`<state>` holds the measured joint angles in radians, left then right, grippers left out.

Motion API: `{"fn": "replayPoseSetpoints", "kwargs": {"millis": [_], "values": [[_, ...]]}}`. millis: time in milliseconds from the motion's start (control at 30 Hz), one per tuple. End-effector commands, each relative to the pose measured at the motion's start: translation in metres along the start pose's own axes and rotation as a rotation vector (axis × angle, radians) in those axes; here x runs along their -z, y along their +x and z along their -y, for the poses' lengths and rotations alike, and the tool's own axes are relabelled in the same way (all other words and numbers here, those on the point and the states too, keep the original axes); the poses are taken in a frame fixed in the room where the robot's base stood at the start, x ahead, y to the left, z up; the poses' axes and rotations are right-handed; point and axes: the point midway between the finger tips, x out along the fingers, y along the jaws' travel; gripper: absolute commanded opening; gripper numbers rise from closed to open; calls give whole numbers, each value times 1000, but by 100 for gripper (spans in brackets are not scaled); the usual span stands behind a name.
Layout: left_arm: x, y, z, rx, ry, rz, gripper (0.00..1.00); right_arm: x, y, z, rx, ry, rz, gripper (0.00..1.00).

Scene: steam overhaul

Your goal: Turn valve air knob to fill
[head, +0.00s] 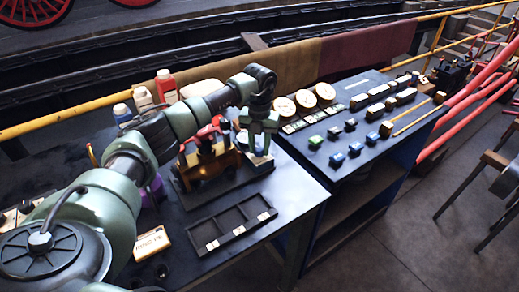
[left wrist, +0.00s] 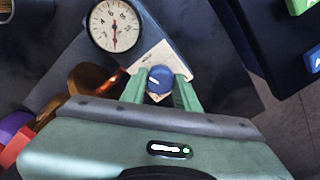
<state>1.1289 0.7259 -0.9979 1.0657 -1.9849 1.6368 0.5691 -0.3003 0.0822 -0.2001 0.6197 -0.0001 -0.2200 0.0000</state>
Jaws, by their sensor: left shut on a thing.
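A round blue knob with a pale pointer mark (left wrist: 160,79) sits on a cream plate (left wrist: 150,52) in the left wrist view. I take it to be the valve air knob. My left gripper (left wrist: 159,88) has its two green fingers on either side of the knob, shut on it. In the head view my left gripper (head: 259,142) points down at the stand on the near table, and its fingers hide the knob there. The plate's lettering is too small to read. My right gripper is in neither view.
A round white gauge (left wrist: 115,26) is beside the plate. A brass block with red parts (head: 208,162) stands left of the gripper. A dark compartment tray (head: 232,228) lies in front. Bottles (head: 166,86) stand behind. The panel table on the right (head: 345,160) holds gauges and several coloured knobs.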

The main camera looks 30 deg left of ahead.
Motion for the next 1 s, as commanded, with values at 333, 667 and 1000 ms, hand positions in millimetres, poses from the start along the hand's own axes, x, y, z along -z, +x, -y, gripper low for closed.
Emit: {"fn": "replayPoseSetpoints", "kwargs": {"millis": [333,667,1000], "values": [[-1,-1,0,1,327,4,0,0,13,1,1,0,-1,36],[-1,-1,-1,-1,640,4,0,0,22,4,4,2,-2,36],[-2,-2,-1,-1,962,6,0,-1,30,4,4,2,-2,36]]}}
